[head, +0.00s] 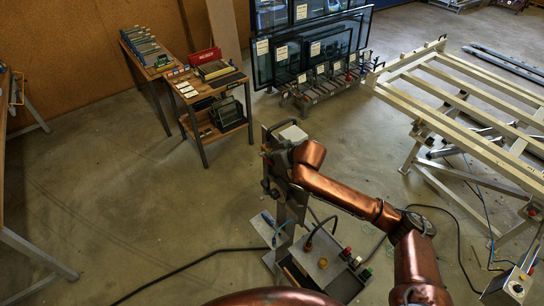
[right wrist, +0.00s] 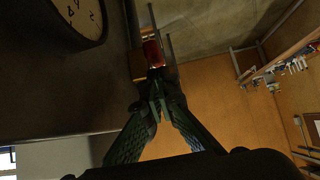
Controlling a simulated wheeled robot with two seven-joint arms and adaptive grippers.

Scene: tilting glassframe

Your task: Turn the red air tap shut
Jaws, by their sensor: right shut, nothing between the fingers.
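The red air tap (right wrist: 152,53) shows in the right wrist view as a small red handle beside a dark grey housing. My right gripper (right wrist: 157,98) is shut and empty, its fingertips just below the red handle in that picture. I cannot tell whether they touch it. In the head view my copper right arm reaches to a grey post unit (head: 291,208) with a pale top, and the arm and unit largely hide the gripper. The tap cannot be made out there. My left gripper is not in view.
A round gauge (right wrist: 80,15) is on the housing. A box with coloured buttons (head: 323,262) stands at the post's foot. A glass rack (head: 318,88) and a tilting frame (head: 470,100) stand behind and right. A small table (head: 210,100) stands left; black cables cross the floor.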

